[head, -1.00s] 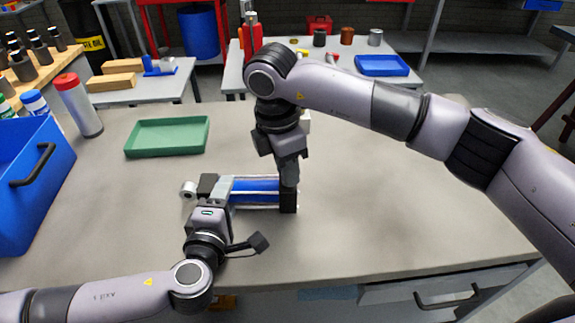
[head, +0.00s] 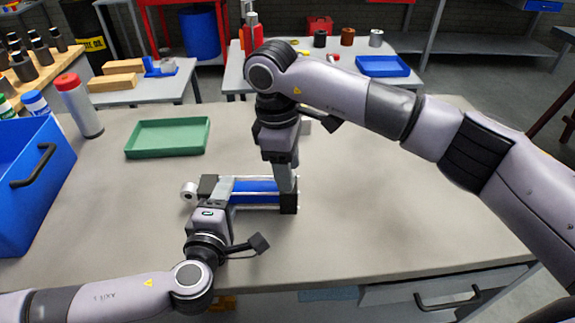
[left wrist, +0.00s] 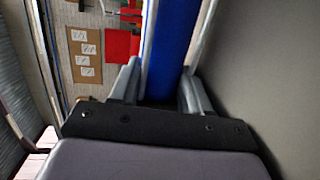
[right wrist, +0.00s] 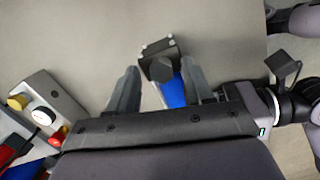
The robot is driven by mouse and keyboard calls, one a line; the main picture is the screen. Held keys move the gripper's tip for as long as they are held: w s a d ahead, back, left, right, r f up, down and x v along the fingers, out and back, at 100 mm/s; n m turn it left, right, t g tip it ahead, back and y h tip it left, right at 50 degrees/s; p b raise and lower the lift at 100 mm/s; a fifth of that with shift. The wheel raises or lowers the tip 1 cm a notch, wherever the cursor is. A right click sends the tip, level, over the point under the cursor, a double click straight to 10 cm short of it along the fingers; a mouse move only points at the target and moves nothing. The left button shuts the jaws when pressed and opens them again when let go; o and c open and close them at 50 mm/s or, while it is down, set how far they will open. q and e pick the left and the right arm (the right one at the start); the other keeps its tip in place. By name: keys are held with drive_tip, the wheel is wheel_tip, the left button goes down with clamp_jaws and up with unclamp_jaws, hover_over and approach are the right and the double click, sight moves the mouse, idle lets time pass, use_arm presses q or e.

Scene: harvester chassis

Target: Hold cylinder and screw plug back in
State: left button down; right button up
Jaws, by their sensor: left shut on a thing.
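The cylinder (head: 255,187) lies on the bench, with a blue barrel, silver rods and black end blocks. My left gripper (head: 212,188) is shut on it near its left end. In the left wrist view, the fingers (left wrist: 160,85) stand either side of the blue barrel (left wrist: 172,45). My right gripper (head: 287,182) points down over the right end block (head: 289,203). In the right wrist view, its fingers (right wrist: 160,80) are apart, with visible gaps either side of a dark round plug (right wrist: 160,69) at the end block. I cannot tell how deep the plug sits.
A green tray (head: 168,138) lies behind the cylinder to the left. A blue bin (head: 35,185) and a red-capped bottle (head: 80,105) stand at the left. A box with coloured knobs (right wrist: 48,108) shows in the right wrist view. The bench right of the cylinder is clear.

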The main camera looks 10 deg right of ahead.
drive_tip(key=shift+r, duration=2.25)
